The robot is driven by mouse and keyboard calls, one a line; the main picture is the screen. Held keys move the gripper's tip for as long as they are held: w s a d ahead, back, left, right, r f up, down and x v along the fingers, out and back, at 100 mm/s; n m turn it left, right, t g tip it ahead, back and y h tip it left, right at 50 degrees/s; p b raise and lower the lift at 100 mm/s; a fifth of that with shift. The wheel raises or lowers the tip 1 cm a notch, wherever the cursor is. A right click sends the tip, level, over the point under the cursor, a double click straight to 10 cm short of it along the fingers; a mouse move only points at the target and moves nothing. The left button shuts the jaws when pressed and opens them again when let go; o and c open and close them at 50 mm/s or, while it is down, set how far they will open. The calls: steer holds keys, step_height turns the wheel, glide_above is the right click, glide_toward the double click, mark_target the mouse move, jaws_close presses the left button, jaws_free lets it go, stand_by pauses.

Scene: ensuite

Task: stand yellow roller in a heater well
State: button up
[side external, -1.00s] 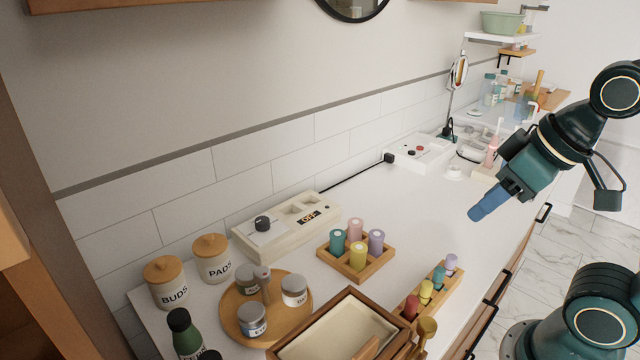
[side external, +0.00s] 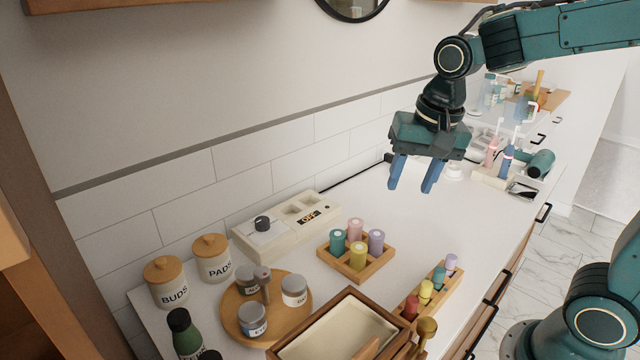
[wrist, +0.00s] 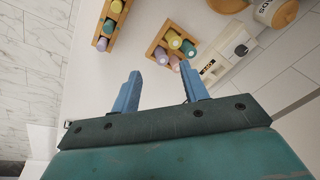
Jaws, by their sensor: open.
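The yellow roller (side external: 358,256) stands in a square wooden tray (side external: 344,268) with a teal, a pink and a lilac roller; the wrist view also shows the yellow roller (wrist: 173,40). The heater (side external: 275,232) is a cream box against the wall, with a black knob, a display reading OFF and square wells (side external: 302,206) on top. It shows partly in the wrist view. My gripper (side external: 409,190) is open and empty, pointing down above the counter behind and right of the tray. Its blue fingers (wrist: 160,95) are apart with nothing between them.
A narrow wooden rack (side external: 432,292) with small coloured bottles stands right of the tray. A drawer-like wooden box (side external: 345,320), a round tray of jars (side external: 268,310) and two canisters (side external: 212,258) stand in front and left. The counter below my gripper is clear.

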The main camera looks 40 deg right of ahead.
mark_target(359, 247)
steer(key=w+f+m+g, duration=0.2)
steer(key=w+f+m, duration=0.4)
steer(key=w+f, duration=0.2)
steer(key=shift+w+a, duration=0.2)
steer(key=shift+w, duration=0.45)
steer(key=shift+f, duration=4.25)
steer(key=shift+w+f, duration=0.1)
steer(key=shift+f, duration=2.5)
steer(key=shift+c, duration=0.4)
steer(key=c, duration=0.7)
